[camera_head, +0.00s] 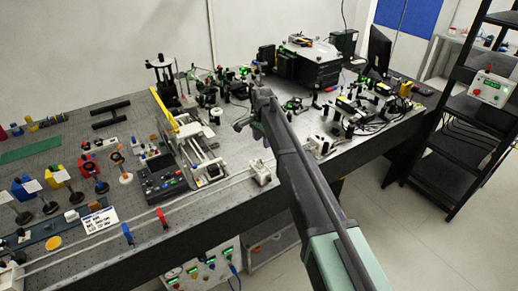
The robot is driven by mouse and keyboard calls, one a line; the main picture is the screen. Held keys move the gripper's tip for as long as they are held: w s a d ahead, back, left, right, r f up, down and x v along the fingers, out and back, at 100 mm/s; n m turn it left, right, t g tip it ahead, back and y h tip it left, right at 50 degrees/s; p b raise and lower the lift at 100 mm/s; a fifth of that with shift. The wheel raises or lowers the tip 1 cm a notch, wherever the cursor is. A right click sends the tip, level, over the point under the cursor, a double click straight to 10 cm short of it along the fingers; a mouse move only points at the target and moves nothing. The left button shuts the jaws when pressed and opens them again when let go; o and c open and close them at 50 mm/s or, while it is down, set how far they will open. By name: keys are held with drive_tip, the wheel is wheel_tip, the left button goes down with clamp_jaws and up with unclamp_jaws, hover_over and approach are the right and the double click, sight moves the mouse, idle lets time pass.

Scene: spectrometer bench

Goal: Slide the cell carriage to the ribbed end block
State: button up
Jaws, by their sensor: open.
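A pair of thin pale rails runs along the front of the bench. A small white block, seemingly the cell carriage (260,172), sits on them right of centre. A pale block (320,146) stands at the right end of the rails, and another whitish end block (12,276) is at the lower left. Ribs are too small to make out on either. My gripper (241,124) is open, above the bench, up and slightly left of the carriage in the picture and apart from it. My arm passes just right of the carriage.
A dark control box (165,180) and a yellow-edged frame (177,116) stand behind the rails. Optics crowd the back right. A black shelf rack (450,130) stands right of the bench.

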sight(260, 169)
drive_tip(key=shift+m, duration=0.6)
drive_tip(key=f+b, duration=0.7)
drive_tip(key=s+f+b, duration=0.1)
drive_tip(key=f+b, duration=0.3)
drive_tip(key=shift+s, duration=0.1)
drive_tip(key=shift+r, duration=0.1)
drive_tip(key=shift+c, duration=0.4)
